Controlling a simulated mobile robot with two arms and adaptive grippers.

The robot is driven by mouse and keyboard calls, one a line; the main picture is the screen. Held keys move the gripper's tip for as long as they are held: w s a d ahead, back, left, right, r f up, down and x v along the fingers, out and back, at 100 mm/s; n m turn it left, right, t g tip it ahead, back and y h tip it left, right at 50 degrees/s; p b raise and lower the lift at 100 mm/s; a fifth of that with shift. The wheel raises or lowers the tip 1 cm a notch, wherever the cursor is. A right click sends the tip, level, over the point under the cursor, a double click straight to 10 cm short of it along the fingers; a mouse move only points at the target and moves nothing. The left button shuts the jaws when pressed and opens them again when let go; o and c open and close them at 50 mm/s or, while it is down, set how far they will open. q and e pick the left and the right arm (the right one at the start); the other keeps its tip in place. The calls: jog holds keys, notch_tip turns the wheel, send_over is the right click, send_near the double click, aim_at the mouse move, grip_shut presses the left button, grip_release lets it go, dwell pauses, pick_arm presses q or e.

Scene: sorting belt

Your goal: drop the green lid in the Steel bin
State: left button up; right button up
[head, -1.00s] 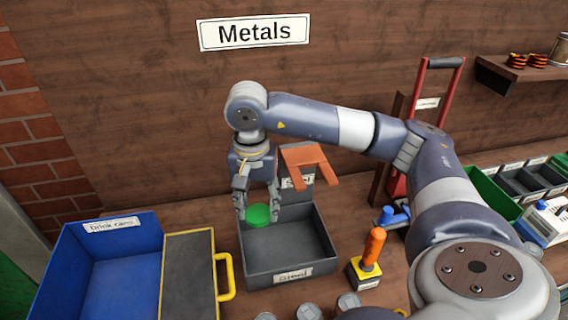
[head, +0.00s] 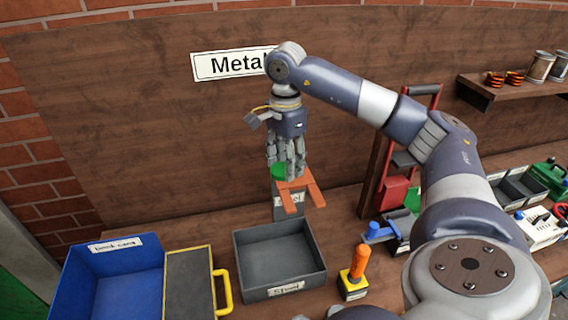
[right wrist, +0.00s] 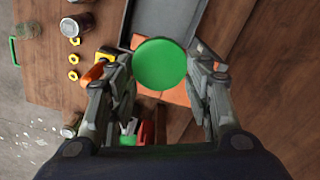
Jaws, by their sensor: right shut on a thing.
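The green lid (head: 277,170) is held in my right gripper (head: 287,174), above the back edge of the Steel bin. In the right wrist view the round green lid (right wrist: 160,64) sits flat-faced between the fingertips of my right gripper (right wrist: 163,66). The Steel bin (head: 316,262) is an open grey box with a "Steel" label on its front, and it looks empty. Part of the grey bin (right wrist: 170,18) shows at the top of the right wrist view. My left gripper is not in view.
An orange forked piece (head: 297,194) on a labelled grey post stands behind the bin, close to my right gripper. A blue drink cans bin (head: 70,285) and a dark box with a yellow handle (head: 226,292) stand left. An orange-handled tool (head: 358,262) stands right.

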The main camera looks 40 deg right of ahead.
notch_tip(320, 180, down, 3)
jog(key=shift+r+b, duration=0.1)
jog(key=shift+b, duration=0.65)
jog(key=shift+f+b, duration=0.4)
jog(key=shift+f, duration=0.2)
jog(key=o, duration=0.7)
jog(key=shift+o, duration=0.2)
jog(key=shift+r, duration=6.05)
